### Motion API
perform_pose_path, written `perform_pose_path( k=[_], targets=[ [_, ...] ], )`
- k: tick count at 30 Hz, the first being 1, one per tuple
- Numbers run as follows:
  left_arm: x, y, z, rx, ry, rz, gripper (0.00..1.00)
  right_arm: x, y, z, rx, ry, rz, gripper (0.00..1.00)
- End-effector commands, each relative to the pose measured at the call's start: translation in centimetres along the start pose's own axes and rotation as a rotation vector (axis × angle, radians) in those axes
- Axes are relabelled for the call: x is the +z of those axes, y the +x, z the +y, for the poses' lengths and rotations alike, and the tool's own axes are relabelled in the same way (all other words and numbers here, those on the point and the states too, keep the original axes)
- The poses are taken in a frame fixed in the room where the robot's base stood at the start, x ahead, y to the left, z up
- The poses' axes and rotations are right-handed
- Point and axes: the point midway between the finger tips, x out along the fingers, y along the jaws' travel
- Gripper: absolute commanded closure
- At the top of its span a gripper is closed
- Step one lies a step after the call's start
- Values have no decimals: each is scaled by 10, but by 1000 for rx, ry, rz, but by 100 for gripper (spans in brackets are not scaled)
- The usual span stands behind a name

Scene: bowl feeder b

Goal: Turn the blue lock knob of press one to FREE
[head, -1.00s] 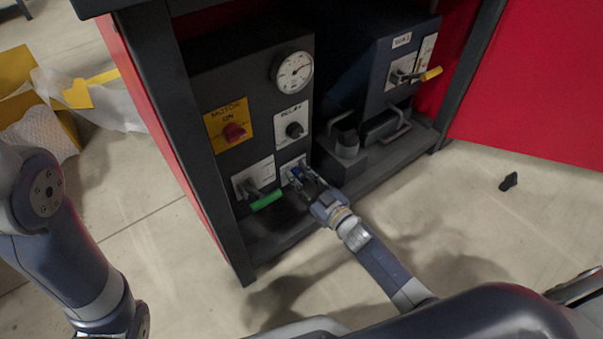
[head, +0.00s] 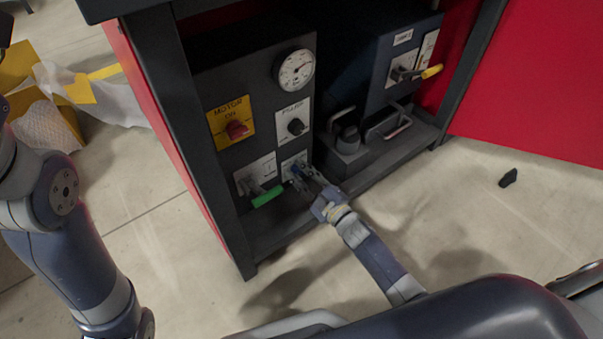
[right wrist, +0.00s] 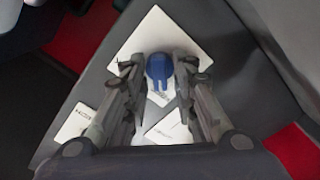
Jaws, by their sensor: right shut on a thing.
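The blue lock knob (right wrist: 158,69) sits on a white plate (right wrist: 152,35) on the dark front panel. In the head view the knob (head: 296,169) shows only in small part at the lower right of the panel. My right gripper (right wrist: 158,75) has its two fingers on either side of the knob and is shut on it. In the head view the right gripper (head: 303,177) reaches the panel from the lower right. The lettering on the knob's plate is too small or covered to read. My left gripper is out of view; only my left arm shows at the left.
A green-handled lever (head: 267,196) is close left of the right gripper. Above are a black knob (head: 296,127), a red motor knob (head: 236,130) and a gauge (head: 294,70). A yellow-handled lever (head: 431,72) is at the right. A black piece (head: 508,178) lies on the open floor.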

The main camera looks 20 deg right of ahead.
Motion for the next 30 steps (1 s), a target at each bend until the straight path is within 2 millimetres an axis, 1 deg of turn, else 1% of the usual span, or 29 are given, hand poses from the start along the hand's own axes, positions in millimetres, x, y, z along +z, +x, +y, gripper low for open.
perform_pose_path(
  k=[13,14,25,28,30],
  targets=[
    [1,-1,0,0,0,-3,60,1,0,-1,-2,-10,-1,98],
    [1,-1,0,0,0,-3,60,1,0,-1,-2,-10,-1,68],
    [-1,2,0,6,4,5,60,1,-2,-1,-1,-9,-1,68],
    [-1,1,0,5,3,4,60,1,-10,-1,-2,-10,-2,68],
    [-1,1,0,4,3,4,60,1,-20,-1,-3,-10,-2,68]
  ],
)
